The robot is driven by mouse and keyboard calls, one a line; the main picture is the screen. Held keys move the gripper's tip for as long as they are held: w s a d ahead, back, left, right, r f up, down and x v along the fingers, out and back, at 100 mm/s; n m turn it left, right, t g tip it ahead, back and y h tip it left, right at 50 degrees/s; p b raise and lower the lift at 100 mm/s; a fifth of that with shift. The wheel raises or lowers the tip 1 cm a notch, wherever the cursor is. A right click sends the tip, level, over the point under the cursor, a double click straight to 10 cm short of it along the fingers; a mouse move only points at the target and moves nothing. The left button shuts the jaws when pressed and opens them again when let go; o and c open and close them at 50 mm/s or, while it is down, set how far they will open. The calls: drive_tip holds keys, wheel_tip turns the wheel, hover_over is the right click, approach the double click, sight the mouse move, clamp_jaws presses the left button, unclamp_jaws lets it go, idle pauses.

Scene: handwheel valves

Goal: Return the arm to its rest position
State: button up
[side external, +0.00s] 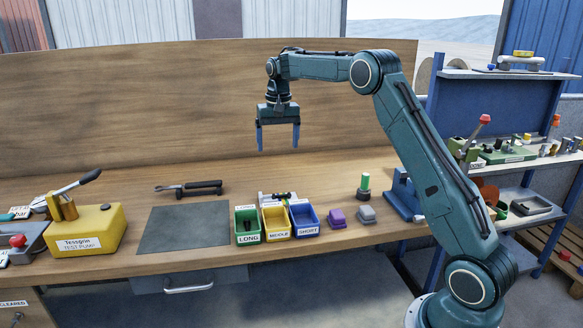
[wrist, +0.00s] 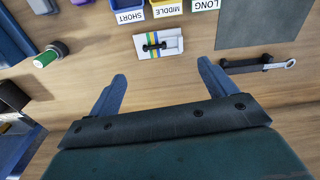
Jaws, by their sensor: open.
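My gripper (side external: 278,137) hangs pointing down, high above the wooden workbench, with its two blue fingers spread apart and nothing between them. In the wrist view the open fingers (wrist: 162,95) show over bare bench top. My teal arm reaches in from the right and is bent at the elbow. No handwheel valve can be made out in either view.
Below stand green (side external: 247,224), yellow (side external: 276,222) and blue (side external: 304,218) bins, with a small gauge block (wrist: 158,43) behind them. A yellow test pump (side external: 88,230), grey mat (side external: 185,227), wrench (side external: 188,188) and green-topped cylinder (side external: 365,184) lie around. Air around my gripper is clear.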

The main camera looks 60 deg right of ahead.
drive_tip(key=s+a+r+n+t, duration=0.3)
drive_tip(key=s+a+r+n, duration=0.1)
drive_tip(key=s+a+r, duration=0.95)
drive_tip(key=s+a+f+n, duration=0.1)
drive_tip(key=s+a+f, duration=0.1)
drive_tip(key=s, duration=0.5)
drive_tip(key=s+a+f+n+t, duration=0.1)
drive_tip(key=s+a+f, duration=0.2)
drive_tip(key=s, duration=0.5)
drive_tip(key=s+a+f+n+t, duration=0.1)
drive_tip(key=s+a+f+n, duration=0.1)
drive_tip(key=s, duration=0.5)
drive_tip(key=shift+s+a+f, duration=0.35)
drive_tip(key=shift+a+f, duration=0.3)
drive_tip(key=shift+a, duration=0.05)
